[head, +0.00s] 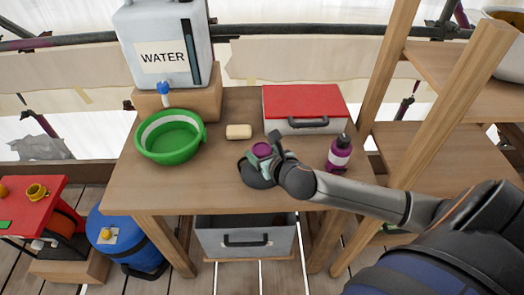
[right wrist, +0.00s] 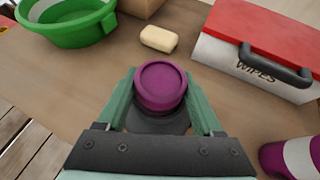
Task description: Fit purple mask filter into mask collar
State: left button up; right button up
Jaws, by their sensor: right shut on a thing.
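The purple mask filter (head: 262,149) is a short round cap, and it also shows in the right wrist view (right wrist: 162,86). My right gripper (head: 264,157) is shut on it, with one green finger on each side. The dark grey mask (head: 257,176) lies on the wooden table directly under the filter, and part of it shows below the filter in the right wrist view (right wrist: 157,124). The filter and gripper hide the mask's collar. I cannot tell whether the filter is seated in it or just above it. My left gripper is not in view.
On the table (head: 135,190) are a green basin (head: 170,153), a soap bar (head: 238,131), a red-lidded wipes box (head: 305,106) and a purple bottle (head: 339,154). A water tank (head: 163,50) stands at the back left. Wooden shelves rise at right. The table's front left is clear.

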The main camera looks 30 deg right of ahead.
jog(key=o, duration=1.4)
jog(key=shift+c, duration=0.2)
jog(key=shift+r, duration=0.1)
jog(key=v, duration=1.2)
jog(key=s+a+f+m+g+y, duration=0.1)
jog(key=s+a+f+m, duration=0.2)
jog(key=f+m, duration=0.4)
jog(key=s+a+f+m+y, duration=0.2)
jog(key=f+m, duration=0.6)
jog(key=m, duration=0.6)
jog(key=s+a+f+m+g+y, duration=0.1)
jog(key=s+a+f+m, duration=0.3)
jog(key=m, duration=0.7)
jog(key=shift+a+f+g+p, duration=0.35)
jog(key=shift+a+f, duration=0.7)
jog(key=shift+f, duration=0.65)
jog(key=shift+s, duration=0.15)
